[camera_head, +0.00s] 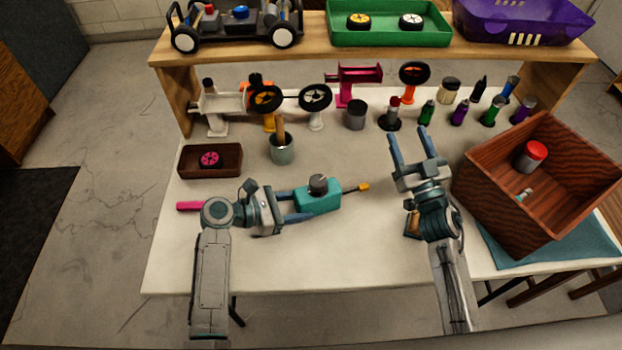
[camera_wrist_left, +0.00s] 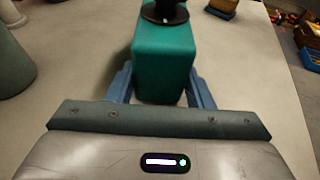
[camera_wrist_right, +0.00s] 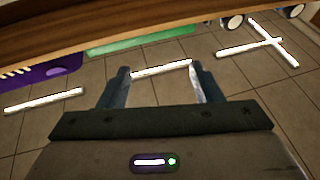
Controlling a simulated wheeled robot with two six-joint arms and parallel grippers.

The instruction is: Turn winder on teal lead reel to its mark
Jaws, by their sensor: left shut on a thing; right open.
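The teal lead reel (camera_head: 318,200) is a teal box on the table with a dark winder knob (camera_head: 318,184) on top. A dark lead with a yellow-orange tip (camera_head: 362,187) sticks out of its right side. My left gripper (camera_head: 296,206) is shut on the left end of the reel. In the left wrist view the teal body (camera_wrist_left: 163,62) sits between the two blue fingers (camera_wrist_left: 162,88), with the knob's dark base above it. The mark cannot be made out. My right gripper (camera_head: 408,140) is open and empty above the table, right of the reel, fingers pointing to the back.
A wooden box (camera_head: 505,222) holding a red-capped can (camera_head: 530,156) stands at the right. A grey cup (camera_head: 282,150) and a small brown tray (camera_head: 190,163) lie behind my left gripper. Several bottles and car parts line the back, under a shelf (camera_head: 310,55).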

